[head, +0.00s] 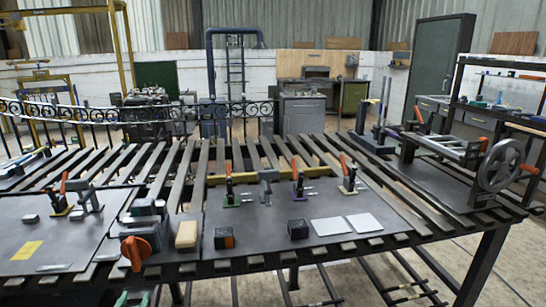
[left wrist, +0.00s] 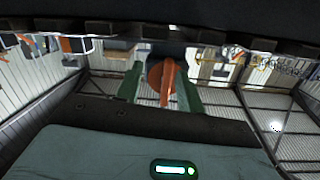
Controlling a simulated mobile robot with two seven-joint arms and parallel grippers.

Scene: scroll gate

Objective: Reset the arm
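My left gripper (head: 133,299) shows only as green fingertips at the bottom edge of the head view, low in front of the table and below the orange knob (head: 135,250). In the left wrist view, the green fingers of my left gripper (left wrist: 161,86) stand apart. The orange knob (left wrist: 165,78) shows between and beyond them; I cannot tell whether they touch it. Most of my left arm is out of the head view. My right gripper is in neither view.
A slatted table (head: 160,170) fills the middle of the head view. A frame with a handwheel (head: 500,166) stands at the right. Floor shows below the table.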

